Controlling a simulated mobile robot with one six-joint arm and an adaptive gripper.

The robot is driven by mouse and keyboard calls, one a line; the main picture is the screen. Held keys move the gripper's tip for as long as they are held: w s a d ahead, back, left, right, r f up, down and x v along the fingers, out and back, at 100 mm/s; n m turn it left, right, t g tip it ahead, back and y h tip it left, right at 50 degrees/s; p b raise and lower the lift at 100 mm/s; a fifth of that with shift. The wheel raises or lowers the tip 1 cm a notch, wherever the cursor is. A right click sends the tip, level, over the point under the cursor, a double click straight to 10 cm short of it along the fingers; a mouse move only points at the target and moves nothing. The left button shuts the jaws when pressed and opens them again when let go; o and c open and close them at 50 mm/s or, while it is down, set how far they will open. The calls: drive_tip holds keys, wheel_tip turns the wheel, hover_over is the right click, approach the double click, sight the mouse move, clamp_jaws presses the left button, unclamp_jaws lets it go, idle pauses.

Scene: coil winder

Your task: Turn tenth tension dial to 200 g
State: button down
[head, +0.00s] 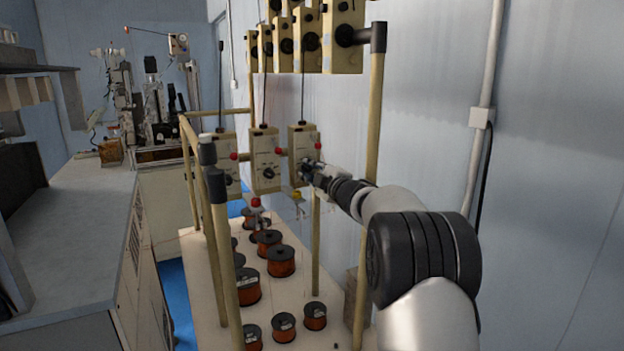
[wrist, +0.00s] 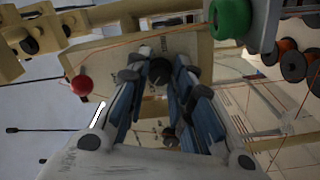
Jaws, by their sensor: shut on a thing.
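The tension unit at my gripper is a cream box (head: 298,138), the rightmost of the lower row on the rack. Its face (wrist: 185,44) fills the middle of the wrist view, tilted. Its dial, a round black knob (wrist: 159,70), sits between my fingertips. My gripper (head: 307,171) reaches the front of this box from the right, and its blue-padded fingers (wrist: 160,85) are closed on the knob from both sides. The dial's scale and pointer are too small and covered to read.
Two more cream tension units (head: 265,160) hang to the left, and an upper row (head: 310,40) hangs above. A red ball (wrist: 80,86) and a green ring (wrist: 230,17) are close to my fingers. Copper wire spools (head: 281,262) stand below. Rack posts (head: 371,110) and thin wires surround the arm.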

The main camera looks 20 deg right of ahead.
drive_tip(key=shift+n+b, duration=0.6)
drive_tip(key=shift+n, duration=0.6)
drive_tip(key=shift+r, duration=0.1)
drive_tip(key=c, duration=1.4)
unclamp_jaws()
drive_tip(key=shift+o, duration=0.2)
